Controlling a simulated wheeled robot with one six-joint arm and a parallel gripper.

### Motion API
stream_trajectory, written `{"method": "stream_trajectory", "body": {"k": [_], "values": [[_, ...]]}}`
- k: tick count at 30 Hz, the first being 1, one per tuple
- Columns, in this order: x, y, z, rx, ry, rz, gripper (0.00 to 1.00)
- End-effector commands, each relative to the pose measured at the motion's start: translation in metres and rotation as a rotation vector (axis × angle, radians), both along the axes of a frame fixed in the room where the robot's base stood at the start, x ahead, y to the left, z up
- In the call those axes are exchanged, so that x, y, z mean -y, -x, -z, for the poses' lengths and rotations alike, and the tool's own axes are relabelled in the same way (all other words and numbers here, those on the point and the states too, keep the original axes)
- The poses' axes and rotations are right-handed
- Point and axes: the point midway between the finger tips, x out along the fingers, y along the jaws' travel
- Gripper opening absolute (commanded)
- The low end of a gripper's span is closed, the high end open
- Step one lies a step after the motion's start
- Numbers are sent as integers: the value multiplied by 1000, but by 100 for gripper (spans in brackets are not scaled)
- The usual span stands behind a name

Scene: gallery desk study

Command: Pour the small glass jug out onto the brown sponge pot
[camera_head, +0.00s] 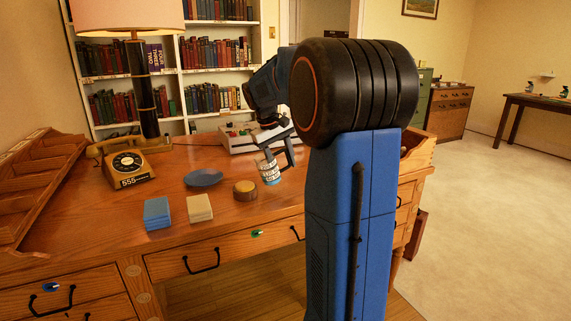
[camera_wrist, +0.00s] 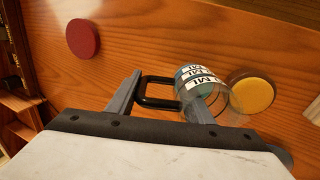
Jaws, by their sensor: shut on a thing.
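The small glass jug (camera_head: 268,171) has a white label with dark lettering and a black handle. In the wrist view the jug (camera_wrist: 194,75) shows teal inside or on its wall, and its clear rim is towards me. My gripper (camera_head: 283,154) is shut on the jug at its handle; in the wrist view the fingers (camera_wrist: 160,100) lie either side of it. The jug looks slightly tilted in the head view; whether it is clear of the desk I cannot tell. The brown sponge pot (camera_head: 245,190), with a yellow top, stands just left of the jug. In the wrist view the pot (camera_wrist: 252,93) is close at its right.
A blue dish (camera_head: 203,178), a blue stack (camera_head: 157,213) and a cream stack (camera_head: 199,208) lie left of the pot. A grey box (camera_head: 238,142) is behind. A red disc (camera_wrist: 83,38) lies on the wood.

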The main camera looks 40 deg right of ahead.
Motion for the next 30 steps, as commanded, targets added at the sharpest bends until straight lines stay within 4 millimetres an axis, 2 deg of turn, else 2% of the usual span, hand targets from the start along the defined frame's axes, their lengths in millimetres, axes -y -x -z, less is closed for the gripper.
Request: {"method": "stream_trajectory", "body": {"k": [3, 14, 23, 30], "values": [[-7, -2, -3, -13, 52, -5, 11], [-8, -2, -18, -80, 355, -6, 11], [-17, -5, -27, -140, 624, -5, 11], [-23, -6, -39, -164, 736, -3, 11]]}}
